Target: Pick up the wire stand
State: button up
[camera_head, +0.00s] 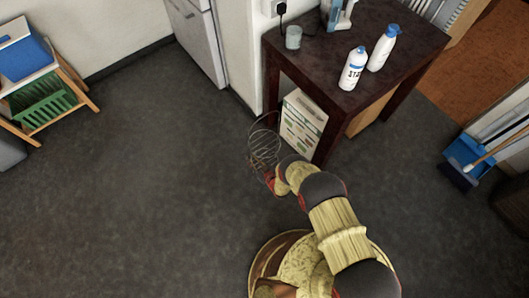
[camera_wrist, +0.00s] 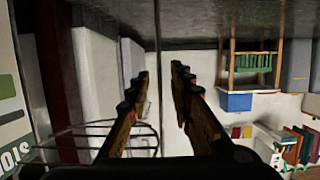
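The wire stand (camera_head: 264,145) is a thin, rounded cage of metal wire. In the head view it is just beyond my gripper (camera_head: 270,180), in front of the dark table's left side. In the wrist view its bent wires (camera_wrist: 85,125) show at the lower left, and a thin upright wire runs between the fingers of my gripper (camera_wrist: 160,72). The fingers are partly open with a narrow gap between their tips. They are not visibly closed on the wire. Whether the stand touches the floor is unclear.
The dark table (camera_head: 400,40) holds a glass (camera_head: 293,37) and two white bottles (camera_head: 353,68). A printed white box (camera_head: 302,122) stands under it, close to the stand. A wooden rack (camera_head: 45,105) with blue and green bins is at the left. The floor between is clear.

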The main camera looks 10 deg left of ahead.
grip_shut()
dwell(0.6)
